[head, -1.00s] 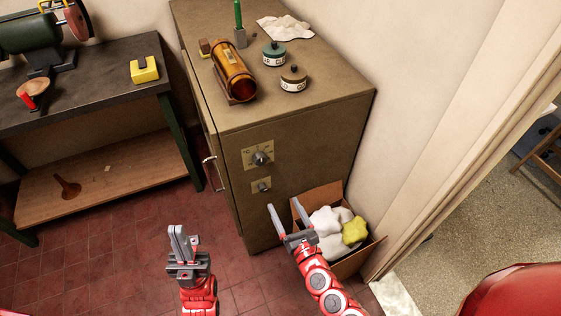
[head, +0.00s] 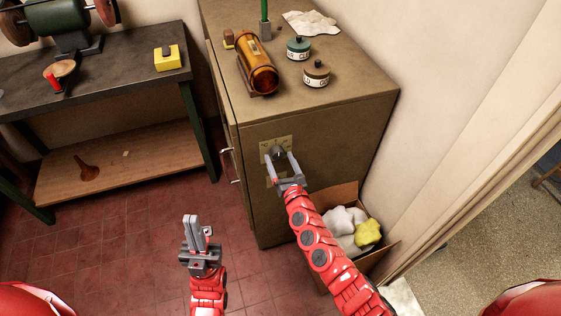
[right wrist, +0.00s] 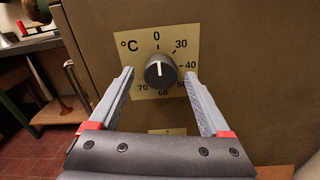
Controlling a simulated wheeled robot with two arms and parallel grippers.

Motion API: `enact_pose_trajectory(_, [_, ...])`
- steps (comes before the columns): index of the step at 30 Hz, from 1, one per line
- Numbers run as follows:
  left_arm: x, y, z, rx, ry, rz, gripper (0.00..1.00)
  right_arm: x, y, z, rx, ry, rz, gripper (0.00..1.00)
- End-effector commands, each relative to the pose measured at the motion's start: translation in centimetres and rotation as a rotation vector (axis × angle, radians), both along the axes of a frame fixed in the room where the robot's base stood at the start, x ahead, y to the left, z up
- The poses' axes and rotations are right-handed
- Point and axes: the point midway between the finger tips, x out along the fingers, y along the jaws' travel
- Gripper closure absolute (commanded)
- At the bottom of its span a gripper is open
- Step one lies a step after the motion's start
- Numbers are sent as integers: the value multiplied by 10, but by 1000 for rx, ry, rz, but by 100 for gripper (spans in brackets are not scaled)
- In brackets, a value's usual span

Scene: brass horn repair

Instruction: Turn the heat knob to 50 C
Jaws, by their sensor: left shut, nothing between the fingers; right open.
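The heat knob (right wrist: 160,70) is a dark round knob with a white pointer line on a tan °C dial plate (right wrist: 183,33), on the front of the brown cabinet (head: 262,213). The pointer points up, close to the 0 mark. The 50 mark is at the lower right, partly behind a finger. The knob also shows in the head view (head: 278,152). My right gripper (head: 281,164) is open, one finger on each side of the knob. I cannot tell whether the fingers touch it. My left gripper (head: 195,228) is shut and empty, low over the floor.
A second small plate sits below the dial, mostly hidden. A cardboard box (head: 341,194) with white and yellow cloths stands right of the cabinet. A workbench (head: 110,75) is left. The floor before the cabinet is clear.

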Motion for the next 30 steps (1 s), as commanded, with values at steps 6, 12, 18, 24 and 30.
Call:
enact_pose_trajectory(6, [0, 0, -1, 0, 0, 0, 100, 2, 1, 0, 0, 0, 0, 19])
enact_pose_trajectory(12, [0, 0, -1, 0, 0, 0, 100, 2, 0, 0, 0, 0, -1, 36])
enact_pose_trajectory(18, [0, 0, -1, 0, 0, 0, 100, 2, 0, 0, 0, -1, -1, 72])
enact_pose_trajectory(24, [0, 0, -1, 0, 0, 0, 100, 2, 0, 1, 0, -1, -1, 100])
enact_pose_trajectory(30, [0, 0, -2, 0, 0, 0, 100, 2, 0, 0, 16, 5, -1, 100])
